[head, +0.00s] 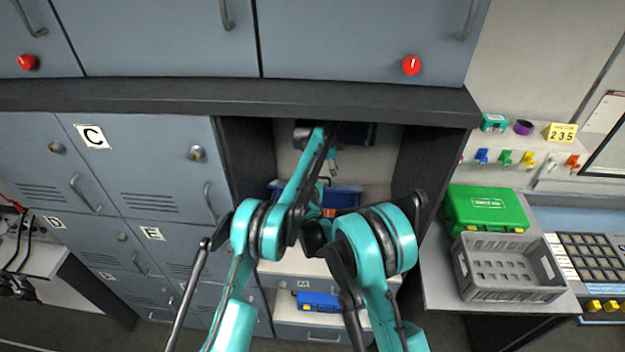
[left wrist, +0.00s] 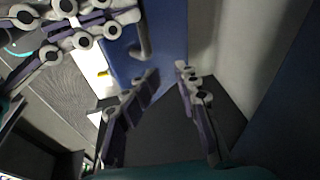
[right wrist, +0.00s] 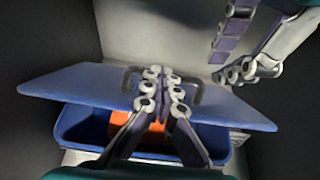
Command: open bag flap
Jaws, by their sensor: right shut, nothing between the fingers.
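The blue bag (right wrist: 75,125) sits in the open cubby and also shows in the head view (head: 345,196). Its flat blue flap (right wrist: 75,85), with a dark handle (right wrist: 190,92), is raised at an angle over the bag, leaving a gap. An orange item (right wrist: 122,120) shows inside. My right gripper (right wrist: 163,75) is shut and empty, in front of the flap by the handle; I cannot tell whether it touches. My left gripper (left wrist: 167,72) is open and empty, beside the blue flap (left wrist: 170,35). In the head view my arms hide much of the bag.
Dark cubby side walls (head: 248,160) stand close on both sides, under a dark ledge (head: 240,100). A blue case (head: 318,302) lies below. A green case (head: 487,208) and a grey crate (head: 508,268) stand on the right counter.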

